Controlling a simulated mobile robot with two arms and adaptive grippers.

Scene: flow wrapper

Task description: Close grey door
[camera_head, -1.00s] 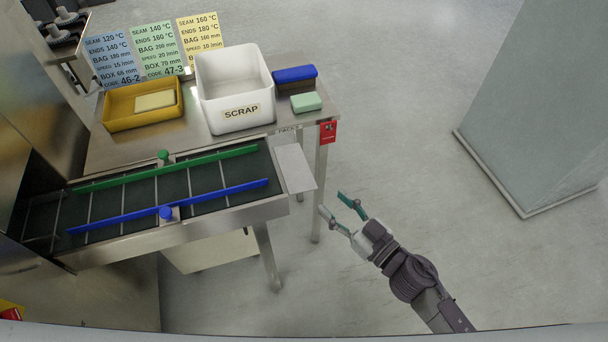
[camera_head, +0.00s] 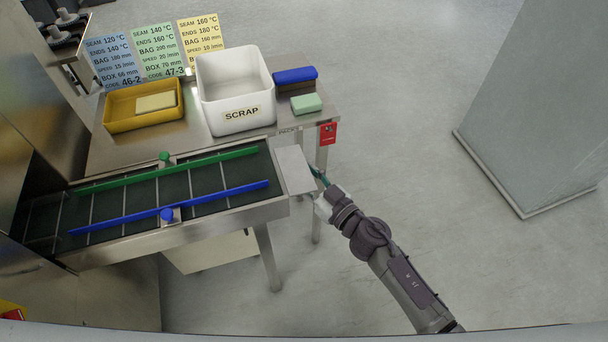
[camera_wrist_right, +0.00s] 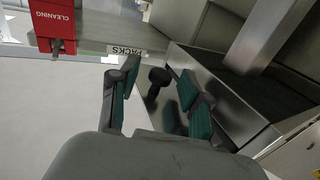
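A light grey panel (camera_head: 294,169) is at the right end of the conveyor. It may be the grey door, but I cannot tell for sure. In the right wrist view a shiny metal panel (camera_wrist_right: 160,148) with a black knob (camera_wrist_right: 158,76) lies under the PACKS label. My right gripper (camera_head: 318,176) is by the panel's right edge, partly hidden by its own wrist in the head view. In the wrist view the right gripper (camera_wrist_right: 160,78) has its fingers apart, with the knob showing between the tips. I cannot tell whether they touch it. My left gripper is not in view.
The conveyor (camera_head: 148,200) has green and blue rails. The table above holds a white SCRAP bin (camera_head: 236,88), a yellow tray (camera_head: 120,112), and blue and green blocks. A red CLEANING tag (camera_head: 327,133) hangs at the table's corner. The floor to the right is clear up to a large grey block (camera_head: 540,100).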

